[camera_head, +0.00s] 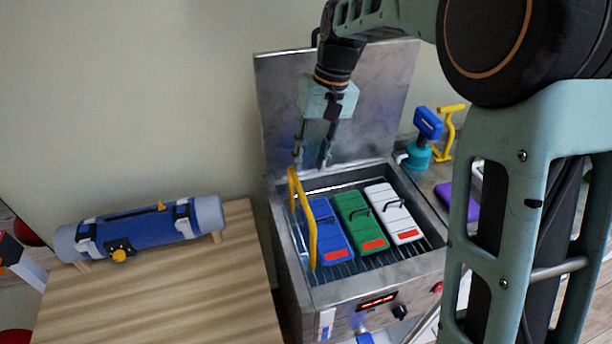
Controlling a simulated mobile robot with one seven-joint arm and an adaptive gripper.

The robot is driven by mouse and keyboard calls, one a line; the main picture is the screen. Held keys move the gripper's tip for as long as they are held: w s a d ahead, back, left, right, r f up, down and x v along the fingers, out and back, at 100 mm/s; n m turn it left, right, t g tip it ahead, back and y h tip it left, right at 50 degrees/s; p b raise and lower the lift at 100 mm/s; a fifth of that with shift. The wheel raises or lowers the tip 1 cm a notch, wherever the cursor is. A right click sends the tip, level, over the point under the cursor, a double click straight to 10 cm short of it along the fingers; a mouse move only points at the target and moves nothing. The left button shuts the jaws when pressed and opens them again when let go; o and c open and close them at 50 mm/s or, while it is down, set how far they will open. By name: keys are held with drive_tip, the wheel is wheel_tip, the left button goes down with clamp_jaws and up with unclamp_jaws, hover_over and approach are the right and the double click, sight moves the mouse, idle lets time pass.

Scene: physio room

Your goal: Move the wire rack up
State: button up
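The wire rack (342,272) sits low inside an open metal tank, its thin bars showing around the packs. A yellow upright handle (311,238) stands at the rack's left side. Blue (330,238), green (354,212) and white (385,200) packs with black handles and red labels lie side by side on the rack. My gripper (311,164) points down over the tank's back left, its two fingers apart with nothing visible between them. The left finger is close to the top of the yellow handle in the picture; I cannot tell whether they touch.
The tank's raised lid (385,95) stands behind my gripper. A wooden table (165,285) on the left holds a blue roll (140,232). A blue and teal device (419,150) and a yellow stand (446,135) are at the right. My arm hides part of the right side.

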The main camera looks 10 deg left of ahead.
drive_tip(key=r, duration=0.4)
drive_tip(key=shift+w+d, duration=0.15)
drive_tip(key=shift+d, duration=0.2)
